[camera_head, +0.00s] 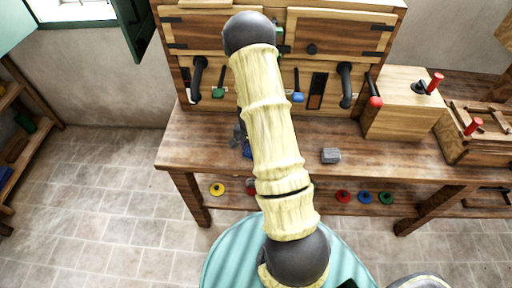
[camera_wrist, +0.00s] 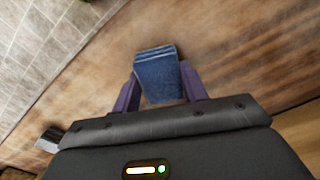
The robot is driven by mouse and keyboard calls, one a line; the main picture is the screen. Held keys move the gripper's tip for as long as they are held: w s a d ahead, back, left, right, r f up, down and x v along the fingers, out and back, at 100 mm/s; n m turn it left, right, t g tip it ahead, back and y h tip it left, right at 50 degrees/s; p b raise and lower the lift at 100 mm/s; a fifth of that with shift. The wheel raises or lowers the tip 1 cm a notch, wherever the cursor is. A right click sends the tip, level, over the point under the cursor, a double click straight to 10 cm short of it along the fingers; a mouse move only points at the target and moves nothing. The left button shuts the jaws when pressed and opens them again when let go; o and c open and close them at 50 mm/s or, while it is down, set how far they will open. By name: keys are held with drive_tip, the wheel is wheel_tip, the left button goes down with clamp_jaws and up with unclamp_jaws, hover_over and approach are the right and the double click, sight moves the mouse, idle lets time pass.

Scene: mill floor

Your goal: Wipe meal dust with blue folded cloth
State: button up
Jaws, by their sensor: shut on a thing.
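The blue folded cloth (camera_wrist: 158,76) is between the two purple fingers of my gripper (camera_wrist: 161,88) in the wrist view. The fingers are shut on it, and its folded layers show at the far end. The cloth is over the brown wooden bench top (camera_wrist: 85,110); I cannot tell whether it touches the wood. In the head view my arm hides most of the gripper, and a bit of blue cloth (camera_head: 247,149) shows at its left edge above the bench (camera_head: 200,145). I cannot make out the meal dust clearly in either view.
A grey block (camera_head: 330,155) lies on the bench right of my arm. A wooden cabinet (camera_head: 345,38) with dark handles stands behind. A wooden box (camera_head: 395,110) with a red-handled crank is at the right. Coloured discs (camera_head: 364,197) lie on the lower shelf.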

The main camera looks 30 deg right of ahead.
drive_tip(key=shift+a, duration=0.2)
drive_tip(key=shift+w+r+p, duration=0.1)
drive_tip(key=shift+r+p, duration=2.2)
drive_tip(key=shift+r, duration=0.65)
drive_tip(key=shift+d, duration=0.1)
drive_tip(key=shift+r+p, duration=1.2)
drive_tip(key=shift+r, duration=0.35)
drive_tip(key=shift+f, duration=0.1)
